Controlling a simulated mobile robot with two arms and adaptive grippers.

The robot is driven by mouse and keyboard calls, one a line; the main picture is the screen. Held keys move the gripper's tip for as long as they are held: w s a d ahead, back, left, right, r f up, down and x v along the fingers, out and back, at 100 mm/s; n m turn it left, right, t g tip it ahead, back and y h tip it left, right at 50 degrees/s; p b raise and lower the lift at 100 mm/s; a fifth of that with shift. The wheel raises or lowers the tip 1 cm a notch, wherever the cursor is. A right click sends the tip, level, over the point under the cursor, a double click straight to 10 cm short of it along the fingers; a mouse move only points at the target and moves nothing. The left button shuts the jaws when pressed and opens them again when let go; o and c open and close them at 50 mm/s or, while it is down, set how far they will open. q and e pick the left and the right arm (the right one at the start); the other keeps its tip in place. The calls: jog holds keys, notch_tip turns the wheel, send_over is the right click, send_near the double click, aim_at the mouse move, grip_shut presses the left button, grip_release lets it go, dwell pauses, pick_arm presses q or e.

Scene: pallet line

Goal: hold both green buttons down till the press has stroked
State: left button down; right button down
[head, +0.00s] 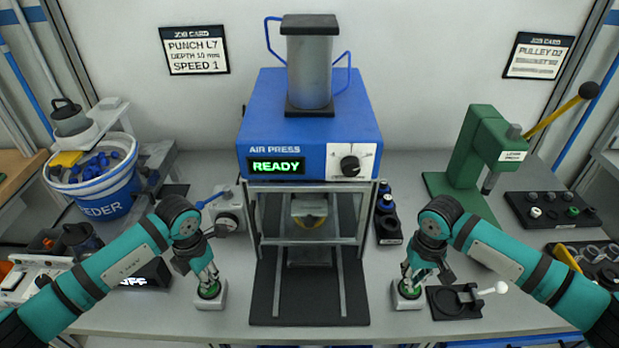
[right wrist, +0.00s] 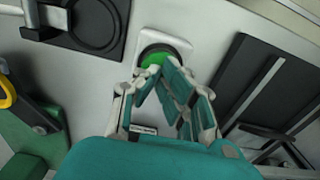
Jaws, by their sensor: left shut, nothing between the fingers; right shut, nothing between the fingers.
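The air press (head: 312,110) is a blue unit whose display (head: 276,166) reads READY in green. The left green button (head: 209,292) sits on a white box left of the black press mat. My left gripper (head: 209,284) is shut and points down onto it. The right green button (head: 407,292) is on a matching box to the right. My right gripper (head: 411,280) is shut, its tips at this button. In the right wrist view, the closed fingertips (right wrist: 160,68) overlap the near edge of the green button (right wrist: 154,57). I cannot tell whether either button is pressed down.
A black holder with a round recess (head: 455,301) and white-knobbed lever lies just right of the right button box. A green lever press (head: 483,150) stands at the back right. A blue feeder bucket (head: 95,185) is at the left. A clear guard fronts the press opening.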

pick_arm(q)
jog(key=shift+f, duration=0.45)
pick_arm(e)
jog(key=shift+f, duration=0.45)
dwell(1.7)
